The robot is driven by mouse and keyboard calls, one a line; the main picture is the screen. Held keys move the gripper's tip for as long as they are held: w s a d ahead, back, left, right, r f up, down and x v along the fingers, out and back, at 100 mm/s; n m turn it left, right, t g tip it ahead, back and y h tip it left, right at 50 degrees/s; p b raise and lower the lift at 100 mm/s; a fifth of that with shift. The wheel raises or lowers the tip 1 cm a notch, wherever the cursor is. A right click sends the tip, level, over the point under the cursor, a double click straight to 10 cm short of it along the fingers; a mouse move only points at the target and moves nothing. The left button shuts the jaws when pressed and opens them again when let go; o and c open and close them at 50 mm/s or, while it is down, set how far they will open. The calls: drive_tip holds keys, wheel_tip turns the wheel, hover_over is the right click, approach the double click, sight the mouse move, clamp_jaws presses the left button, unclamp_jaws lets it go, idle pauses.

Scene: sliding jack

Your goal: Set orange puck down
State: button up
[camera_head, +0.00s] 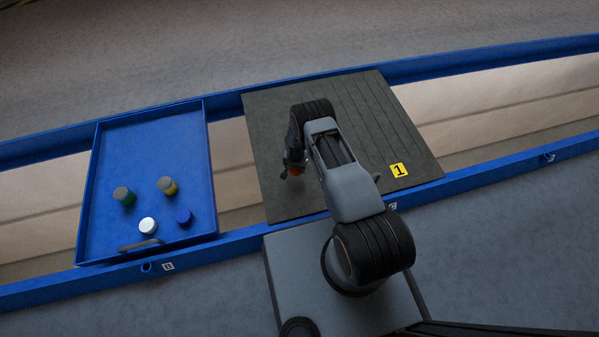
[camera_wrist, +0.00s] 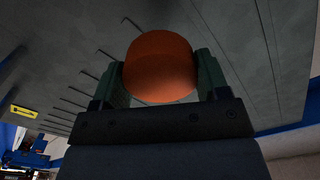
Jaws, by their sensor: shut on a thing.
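The orange puck (camera_wrist: 160,68) sits between the two green-grey fingers of my gripper (camera_wrist: 160,85) in the wrist view. The fingers are shut on it from both sides. In the head view the puck (camera_head: 296,170) shows as a small orange patch under my gripper (camera_head: 293,171), over the left part of the dark grooved board (camera_head: 355,110). Whether the puck touches the board or hangs above it I cannot tell. My arm hides part of the board.
A blue tray (camera_head: 150,150) with a handle stands at the left. It holds a green puck (camera_head: 124,197), a yellow puck (camera_head: 168,187), a white puck (camera_head: 148,226) and a blue puck (camera_head: 183,216). A yellow tag marked 1 (camera_head: 399,170) lies at the board's right. Blue rails run front and back.

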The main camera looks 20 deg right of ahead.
sight(299, 170)
drive_tip(key=shift+w+d+f+b, duration=0.3)
drive_tip(key=shift+d+f, duration=0.1)
drive_tip(key=shift+f, duration=0.2)
drive_tip(key=shift+w+d+f+b, duration=0.25)
drive_tip(key=shift+d+f, duration=0.15)
drive_tip(key=shift+f, duration=0.2)
drive_tip(key=shift+d+f+b, duration=0.1)
drive_tip(key=shift+f+b, duration=0.55)
drive_tip(key=shift+f, duration=0.9)
drive_tip(key=shift+f+b, duration=0.3)
drive_tip(key=shift+b, duration=0.1)
drive_tip(key=o, duration=1)
drive_tip(key=shift+r, duration=0.15)
